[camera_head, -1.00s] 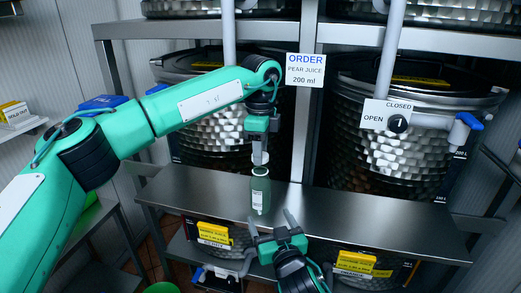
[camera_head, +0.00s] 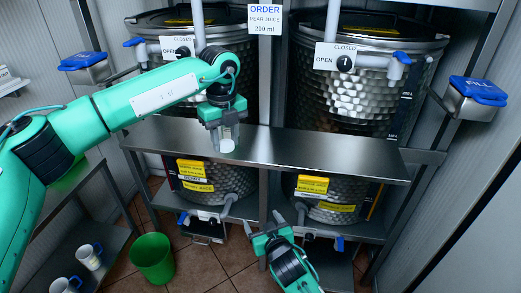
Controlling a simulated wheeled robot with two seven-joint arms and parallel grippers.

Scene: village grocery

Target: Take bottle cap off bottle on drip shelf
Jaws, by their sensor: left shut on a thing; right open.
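My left gripper (camera_head: 227,128) is shut on a small pale, see-through bottle (camera_head: 228,145), which it holds from above. The bottle shows below the fingers, in front of the left part of the steel drip shelf (camera_head: 300,153). I cannot tell whether its base touches the shelf. The gripper hides the bottle's top, and I cannot make out a cap. My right gripper (camera_head: 272,222) is open and empty, lower in the picture, in front of the lower taps and below the shelf's front edge.
Two large steel drums (camera_head: 350,95) stand behind the shelf, with taps and an order sign (camera_head: 265,18) between them. Blue-lidded FILL boxes (camera_head: 477,92) sit at both sides. A green bin (camera_head: 152,258) stands on the floor. White mugs (camera_head: 88,257) are at lower left.

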